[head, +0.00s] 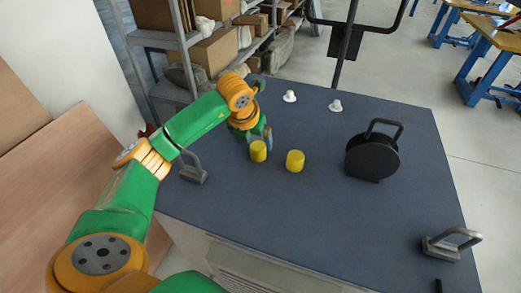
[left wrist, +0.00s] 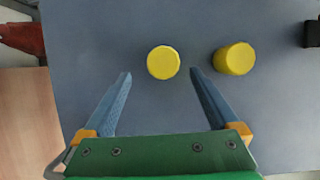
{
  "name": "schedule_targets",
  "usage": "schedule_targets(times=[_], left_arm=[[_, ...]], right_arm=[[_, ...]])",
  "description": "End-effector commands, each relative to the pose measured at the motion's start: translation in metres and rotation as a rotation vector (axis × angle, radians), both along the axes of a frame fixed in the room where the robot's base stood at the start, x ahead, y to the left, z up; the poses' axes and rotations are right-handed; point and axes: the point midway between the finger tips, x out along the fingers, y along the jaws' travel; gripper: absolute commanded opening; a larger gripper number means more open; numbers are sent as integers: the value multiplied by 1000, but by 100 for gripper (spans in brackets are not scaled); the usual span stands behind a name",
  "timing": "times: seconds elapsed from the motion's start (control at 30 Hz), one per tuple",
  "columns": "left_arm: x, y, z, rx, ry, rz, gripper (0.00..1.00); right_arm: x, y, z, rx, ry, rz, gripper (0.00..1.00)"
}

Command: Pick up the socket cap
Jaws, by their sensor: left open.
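Two short yellow cylinders stand on the dark table; I cannot tell for sure which thing is the socket cap. The left yellow cylinder (head: 258,152) is just below and in front of my left gripper (head: 262,138). The right yellow cylinder (head: 295,161) stands a little to its right. In the left wrist view, the left yellow cylinder (left wrist: 163,62) appears just beyond the open fingertips (left wrist: 160,76), roughly centred between them. The other yellow cylinder (left wrist: 234,58) lies outside the right finger. The gripper is open and empty. My right gripper is out of view.
Two small white pieces (head: 290,96) (head: 335,105) stand at the table's back. A round black object with a handle (head: 373,157) stands right of centre. Grey handles sit at the left (head: 192,170) and right (head: 452,243) edges. The table's front middle (head: 310,220) is clear.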

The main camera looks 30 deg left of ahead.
Motion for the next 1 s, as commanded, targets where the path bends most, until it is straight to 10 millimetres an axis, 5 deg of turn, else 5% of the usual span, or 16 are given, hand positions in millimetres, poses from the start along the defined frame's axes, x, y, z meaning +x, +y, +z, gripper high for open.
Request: schedule_targets(times=[0.23,0.5,0.8,1.0], left_arm=[[16,-1,-40,-3,3,-1,94],[19,0,-46,-1,0,-2,91],[19,0,-46,-1,0,-2,10],[19,0,-46,-1,0,-2,5]], right_arm=[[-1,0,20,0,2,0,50],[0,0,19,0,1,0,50],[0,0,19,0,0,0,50],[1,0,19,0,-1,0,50]])
